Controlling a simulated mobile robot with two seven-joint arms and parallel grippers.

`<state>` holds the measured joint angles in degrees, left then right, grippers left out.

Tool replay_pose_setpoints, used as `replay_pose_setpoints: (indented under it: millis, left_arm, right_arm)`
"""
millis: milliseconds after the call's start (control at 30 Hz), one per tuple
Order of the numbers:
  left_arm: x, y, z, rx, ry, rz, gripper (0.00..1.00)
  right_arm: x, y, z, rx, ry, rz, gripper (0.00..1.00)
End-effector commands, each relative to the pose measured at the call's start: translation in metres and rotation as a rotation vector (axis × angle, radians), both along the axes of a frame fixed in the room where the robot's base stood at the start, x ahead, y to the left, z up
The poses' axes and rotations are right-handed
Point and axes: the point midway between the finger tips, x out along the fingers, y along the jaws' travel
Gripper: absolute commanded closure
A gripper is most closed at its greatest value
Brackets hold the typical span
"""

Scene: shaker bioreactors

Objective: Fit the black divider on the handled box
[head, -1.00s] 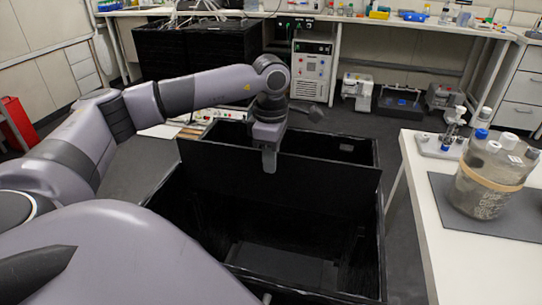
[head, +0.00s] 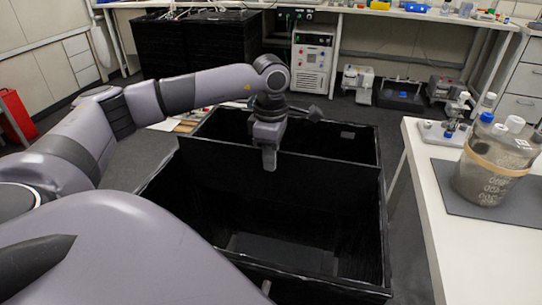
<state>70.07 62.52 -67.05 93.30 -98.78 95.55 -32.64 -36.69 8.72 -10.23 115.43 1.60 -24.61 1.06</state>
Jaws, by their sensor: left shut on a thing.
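The handled box (head: 386,262) is a large, open black box on the floor in the middle of the head view, with a handle slot in its far wall. The black divider (head: 225,172) is a flat panel standing upright across the box, between its near and far parts. Its top edge is about level with the box rim. My left gripper (head: 269,161) points down and is shut on the divider's top edge near the middle. The divider's lower edge and any slots are hard to make out, black on black. My right gripper is out of view.
A white table (head: 450,255) stands close on the right, with a large brown-banded vessel (head: 490,165) on a grey mat. Black crates (head: 185,45) and a white instrument (head: 312,55) are at the back. Small devices stand on the floor beyond the box.

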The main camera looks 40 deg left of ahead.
Motion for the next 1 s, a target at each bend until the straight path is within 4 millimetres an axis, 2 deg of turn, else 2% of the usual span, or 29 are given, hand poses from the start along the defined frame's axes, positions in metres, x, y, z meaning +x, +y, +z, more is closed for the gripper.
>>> replay_pose_setpoints:
  millis: [1000]
  left_arm:
    - [0.0, 0.0, -0.01, 0.0, -0.001, 0.0, 1.0]
  right_arm:
    - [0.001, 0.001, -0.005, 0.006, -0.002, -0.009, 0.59]
